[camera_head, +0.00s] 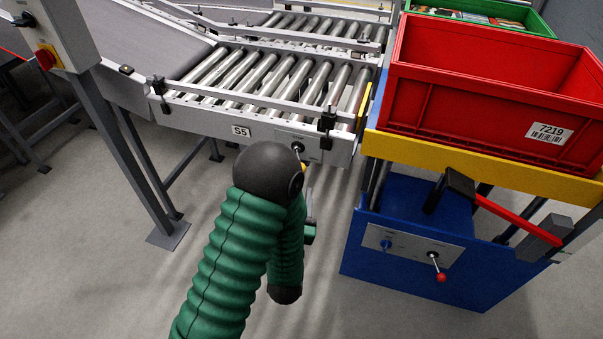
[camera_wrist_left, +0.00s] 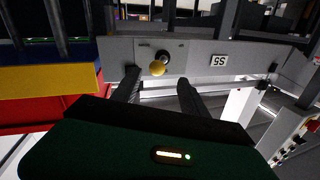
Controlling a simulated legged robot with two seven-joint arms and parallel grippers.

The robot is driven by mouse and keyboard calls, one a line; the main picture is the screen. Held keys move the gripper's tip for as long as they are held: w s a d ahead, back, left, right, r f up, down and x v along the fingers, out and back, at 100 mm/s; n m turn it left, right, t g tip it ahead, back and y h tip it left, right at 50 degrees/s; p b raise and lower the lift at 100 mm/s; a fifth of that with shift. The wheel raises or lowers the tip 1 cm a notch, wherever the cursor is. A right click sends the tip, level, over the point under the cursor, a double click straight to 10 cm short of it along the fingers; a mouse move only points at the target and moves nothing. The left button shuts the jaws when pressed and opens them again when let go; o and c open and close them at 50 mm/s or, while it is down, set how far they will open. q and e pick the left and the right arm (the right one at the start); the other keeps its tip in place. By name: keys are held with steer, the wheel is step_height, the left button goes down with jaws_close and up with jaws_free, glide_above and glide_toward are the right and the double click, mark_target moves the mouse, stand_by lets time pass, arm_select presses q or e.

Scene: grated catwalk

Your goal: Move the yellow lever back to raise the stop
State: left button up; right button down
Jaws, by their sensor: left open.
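The yellow lever (camera_head: 302,165) is on a small plate on the front side of the roller conveyor, right of the S5 label; my arm partly covers it in the head view. In the left wrist view its round yellow knob (camera_wrist_left: 157,68) shows beyond and between my fingertips. My left gripper (camera_wrist_left: 158,90) is open and empty, with the knob apparently ahead of the tips; I cannot tell any contact. In the head view this gripper (camera_head: 309,205) is mostly hidden by my green arm. A yellow plate (camera_head: 364,107), possibly the stop, is at the conveyor's right end.
The roller conveyor (camera_head: 240,122) ends beside a blue lift stand (camera_head: 362,250) with a yellow top frame and a red crate (camera_head: 480,115). The stand has a red-knobbed lever (camera_head: 438,270) and a red-handled bar (camera_head: 505,215). A grey post (camera_head: 135,165) stands left. Floor in front is clear.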

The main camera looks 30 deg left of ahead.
arm_select(q)
steer(key=b+x, duration=0.4)
steer(key=x, duration=0.8)
steer(key=shift+d, duration=0.1)
steer(key=shift+w+r, duration=0.15)
steer(key=shift+w, duration=0.1)
steer(key=shift+d, duration=0.15)
arm_select(e)
steer(key=s+x, duration=0.1)
steer(key=x, duration=0.5)
steer(key=shift+s+d, duration=0.15)
steer(key=shift+d, duration=0.2)
arm_select(q)
steer(key=shift+r, duration=0.1)
steer(key=shift+c, duration=0.3)
arm_select(e)
steer(key=shift+f, duration=0.15)
arm_select(q)
jaws_close()
